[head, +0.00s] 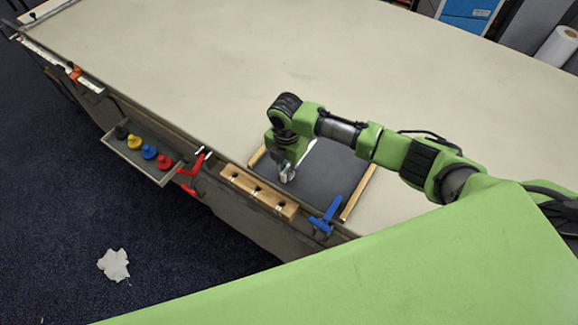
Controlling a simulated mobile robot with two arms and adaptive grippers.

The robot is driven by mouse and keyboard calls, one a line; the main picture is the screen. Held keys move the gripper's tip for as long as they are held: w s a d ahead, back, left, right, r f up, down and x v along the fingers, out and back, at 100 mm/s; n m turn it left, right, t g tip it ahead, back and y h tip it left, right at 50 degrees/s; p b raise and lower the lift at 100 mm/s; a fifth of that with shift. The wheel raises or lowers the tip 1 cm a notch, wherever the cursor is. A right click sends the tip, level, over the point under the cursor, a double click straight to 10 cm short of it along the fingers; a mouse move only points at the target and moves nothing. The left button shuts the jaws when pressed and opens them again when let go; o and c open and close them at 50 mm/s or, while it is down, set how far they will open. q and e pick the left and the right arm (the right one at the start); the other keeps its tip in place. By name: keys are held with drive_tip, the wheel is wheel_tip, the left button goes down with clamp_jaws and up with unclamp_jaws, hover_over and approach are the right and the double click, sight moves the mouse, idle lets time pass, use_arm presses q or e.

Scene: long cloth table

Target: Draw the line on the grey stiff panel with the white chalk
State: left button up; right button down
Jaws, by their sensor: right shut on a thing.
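The grey stiff panel (325,185) lies flat near the table's front edge, with a wooden strip along its left and right sides. My right gripper (287,175) points down over the left part of the panel and is shut on the white chalk. The chalk is mostly hidden by the fingers, and I cannot tell whether its tip touches the panel. A short white streak (309,147) shows on the panel behind my wrist, partly covered by my arm. My left gripper is not in view.
A wooden block with holes (258,193) sits at the table's front edge, between a red clamp (190,175) and a blue clamp (326,215). An open tray (153,172) holds several coloured knobs. The cloth table (220,65) is clear behind. A white scrap (114,264) lies on the floor.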

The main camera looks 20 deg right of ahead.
drive_tip(key=shift+s+a, duration=0.15)
drive_tip(key=shift+a, duration=0.05)
drive_tip(key=shift+r, duration=0.1)
drive_tip(key=shift+r, duration=3.5)
